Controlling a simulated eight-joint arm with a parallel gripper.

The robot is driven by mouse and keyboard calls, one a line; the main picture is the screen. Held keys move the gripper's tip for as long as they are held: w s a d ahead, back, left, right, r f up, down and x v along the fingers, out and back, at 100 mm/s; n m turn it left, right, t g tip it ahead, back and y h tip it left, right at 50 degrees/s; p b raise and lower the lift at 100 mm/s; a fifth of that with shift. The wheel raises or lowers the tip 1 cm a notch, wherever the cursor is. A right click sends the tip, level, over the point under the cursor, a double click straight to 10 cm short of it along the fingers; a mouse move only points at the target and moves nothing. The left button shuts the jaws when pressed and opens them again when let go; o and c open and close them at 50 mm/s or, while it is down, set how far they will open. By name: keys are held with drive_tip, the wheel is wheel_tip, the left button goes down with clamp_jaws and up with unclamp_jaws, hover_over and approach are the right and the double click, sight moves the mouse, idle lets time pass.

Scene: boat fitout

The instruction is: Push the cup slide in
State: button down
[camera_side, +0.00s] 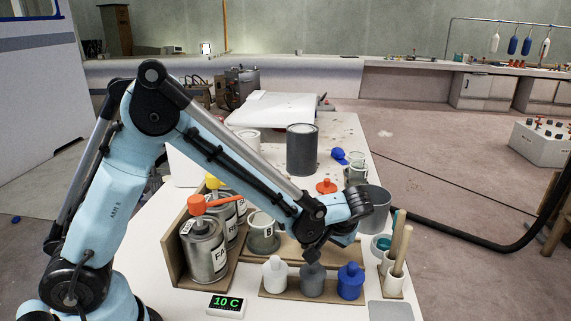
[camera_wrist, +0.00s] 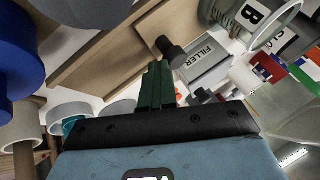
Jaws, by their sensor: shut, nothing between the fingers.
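A cup marked B (camera_side: 263,232) stands on a brown board (camera_side: 292,251) at the centre of the bench; I take this for the cup slide, but cannot tell how far in it sits. In the wrist view the cup's B label (camera_wrist: 254,13) shows at upper right, with a wooden board (camera_wrist: 90,62) across the upper left. My gripper (camera_side: 312,253) points down just above the grey capped bottle, to the right of the B cup. Its green fingers (camera_wrist: 157,85) are together with nothing between them. A dark knob (camera_wrist: 172,52) shows close by their tips; contact is unclear.
White (camera_side: 275,274), grey (camera_side: 312,281) and blue (camera_side: 350,282) capped bottles stand in a row in front. Labelled cans (camera_side: 205,252) stand at left, and a stick holder (camera_side: 391,284) at right. A box marked FILLER (camera_wrist: 205,62) shows in the wrist view.

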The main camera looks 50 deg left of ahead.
drive_tip(key=shift+s+a, duration=0.25)
drive_tip(key=w+v, duration=0.1)
drive_tip(key=v, duration=0.9)
drive_tip(key=s+a+r+m+t+h, duration=0.1)
drive_tip(key=s+a+m+t+h, duration=0.4)
drive_tip(key=s, duration=0.7)
drive_tip(key=shift+a+r+m+h, duration=0.25)
drive_tip(key=shift+a+m+h, duration=0.05)
drive_tip(key=shift+a+h, duration=0.75)
